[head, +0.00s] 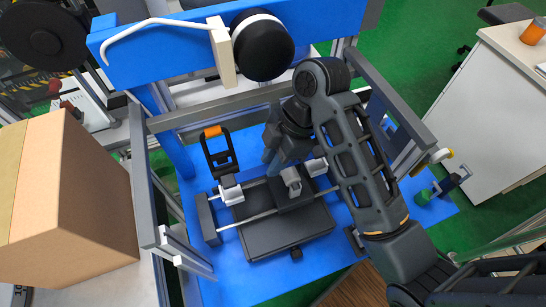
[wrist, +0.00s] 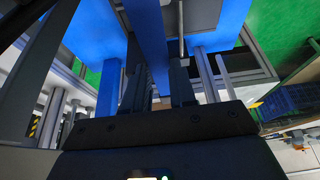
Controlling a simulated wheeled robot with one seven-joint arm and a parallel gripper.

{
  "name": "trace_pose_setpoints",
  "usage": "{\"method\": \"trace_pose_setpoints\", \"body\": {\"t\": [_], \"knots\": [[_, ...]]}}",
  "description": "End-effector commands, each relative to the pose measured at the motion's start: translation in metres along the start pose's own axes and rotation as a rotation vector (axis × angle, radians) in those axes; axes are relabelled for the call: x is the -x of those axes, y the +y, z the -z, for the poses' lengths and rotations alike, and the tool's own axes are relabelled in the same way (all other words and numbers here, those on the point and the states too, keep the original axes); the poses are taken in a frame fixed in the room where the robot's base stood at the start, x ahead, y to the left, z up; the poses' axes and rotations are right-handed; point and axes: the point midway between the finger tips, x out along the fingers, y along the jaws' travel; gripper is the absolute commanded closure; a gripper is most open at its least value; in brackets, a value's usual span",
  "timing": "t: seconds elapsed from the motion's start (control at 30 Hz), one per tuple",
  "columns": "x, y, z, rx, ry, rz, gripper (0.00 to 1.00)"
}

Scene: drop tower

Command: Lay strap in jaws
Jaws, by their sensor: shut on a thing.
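My gripper (head: 278,160) is over the middle of the blue base, just behind the clamp with pale grey jaws. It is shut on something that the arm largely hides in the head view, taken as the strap. In the wrist view, my gripper's two dark fingers (wrist: 160,90) point away, with a blue bar running up between them; I cannot tell whether this is the strap or part of the tower. One pale jaw (head: 230,191) is at the left of the clamp rods, and another (head: 291,181) is on the dark carriage (head: 290,198). The jaws look apart.
A black loop with an orange tab (head: 212,132) stands by the left jaw. A blue crossbeam (head: 160,45) with a white hook and black drum (head: 262,47) spans the back. Grey frame posts surround the base. A cardboard box (head: 70,200) is at the left.

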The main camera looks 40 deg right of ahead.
Motion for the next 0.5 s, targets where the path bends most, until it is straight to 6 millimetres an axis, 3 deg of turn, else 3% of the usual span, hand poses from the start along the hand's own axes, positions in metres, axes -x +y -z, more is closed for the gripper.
{"method": "trace_pose_setpoints", "body": {"t": [0.5], "knots": [[-0.034, 0.0, -0.014, -0.001, 0.0, 0.0, 1.0]]}}
